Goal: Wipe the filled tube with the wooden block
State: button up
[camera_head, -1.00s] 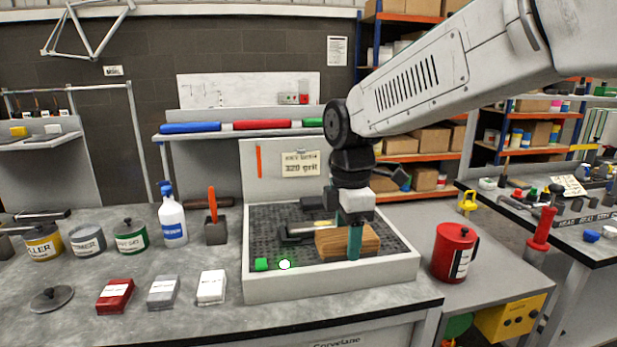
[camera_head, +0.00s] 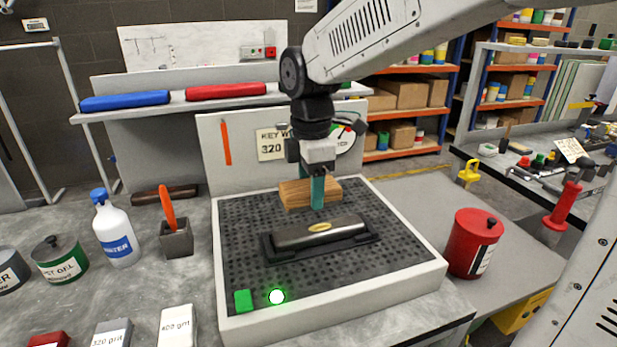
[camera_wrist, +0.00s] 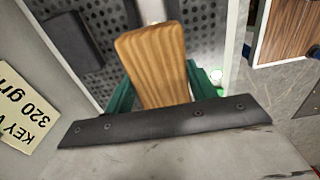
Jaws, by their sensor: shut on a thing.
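The filled tube (camera_head: 318,232) is dark grey with a yellow patch at its middle. It lies in a black cradle (camera_head: 270,250) on the perforated bed of a pale tray (camera_head: 340,310). The wooden block (camera_head: 296,193) is light brown with visible grain. My gripper (camera_head: 316,188) is shut on the block and holds it behind the tube, apart from it in the picture. The wrist view shows the block (camera_wrist: 155,62) between my green fingers (camera_wrist: 158,88). Whether the block touches the bed cannot be told.
A green button (camera_head: 243,300) and a lit green lamp (camera_head: 276,296) sit at the tray's front left. A white bottle (camera_head: 115,232) and a grey holder (camera_head: 176,240) stand left. A red can (camera_head: 474,245) stands right. A panel with a sign (camera_head: 228,150) rises behind.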

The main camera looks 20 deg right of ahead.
aim_at(310, 229)
jog(key=shift+f, duration=3.05)
jog(key=shift+d+f, duration=0.1)
jog(key=shift+f, duration=0.6)
jog(key=shift+c, duration=0.4)
jog(key=shift+d+r, duration=0.1)
jog(key=shift+d, duration=0.75)
jog(key=shift+c, duration=0.4)
jog(key=shift+s+d, duration=0.1)
jog(key=shift+d, duration=2.3)
jog(key=shift+a, duration=3.35)
jog(key=shift+r, duration=4.1)
